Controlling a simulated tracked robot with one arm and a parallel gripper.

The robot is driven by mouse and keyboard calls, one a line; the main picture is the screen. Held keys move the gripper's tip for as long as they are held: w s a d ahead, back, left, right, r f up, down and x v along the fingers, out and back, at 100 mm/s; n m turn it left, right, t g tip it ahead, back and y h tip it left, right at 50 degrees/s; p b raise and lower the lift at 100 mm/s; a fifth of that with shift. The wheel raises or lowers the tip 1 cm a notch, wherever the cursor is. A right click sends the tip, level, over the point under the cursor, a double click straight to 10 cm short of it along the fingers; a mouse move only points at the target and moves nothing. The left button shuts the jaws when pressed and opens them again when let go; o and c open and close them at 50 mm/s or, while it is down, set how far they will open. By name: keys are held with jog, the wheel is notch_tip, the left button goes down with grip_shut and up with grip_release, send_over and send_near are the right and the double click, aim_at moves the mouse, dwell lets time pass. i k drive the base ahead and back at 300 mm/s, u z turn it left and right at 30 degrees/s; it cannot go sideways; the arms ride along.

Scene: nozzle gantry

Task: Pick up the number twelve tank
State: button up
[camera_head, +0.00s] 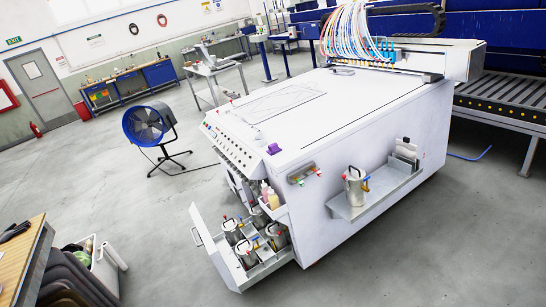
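Several grey metal tanks with coloured valves stand close together in an open drawer (211,245) at the near end of the white machine. One of these tanks (277,236) is at the drawer's right, one (233,232) at its upper left and one (247,253) nearer the front. No number is readable on any tank, so I cannot tell which is number twelve. My gripper is not in view.
The white machine (345,110) fills the middle, with coloured tubes (358,32) on its gantry. Small bottles (268,194) stand above the drawer. A blue fan (148,125) stands left. A wooden table (22,262) and white bin (106,266) are lower left. Floor is clear at lower right.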

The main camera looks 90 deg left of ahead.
aim_at(247, 264)
jog(key=u, duration=0.55)
jog(key=i, duration=0.1)
jog(key=u, duration=2.55)
jog(key=i, duration=0.55)
jog(key=z, duration=0.15)
jog(key=k, duration=0.95)
jog(key=u, duration=0.15)
jog(key=i, duration=0.9)
jog(key=z, duration=0.1)
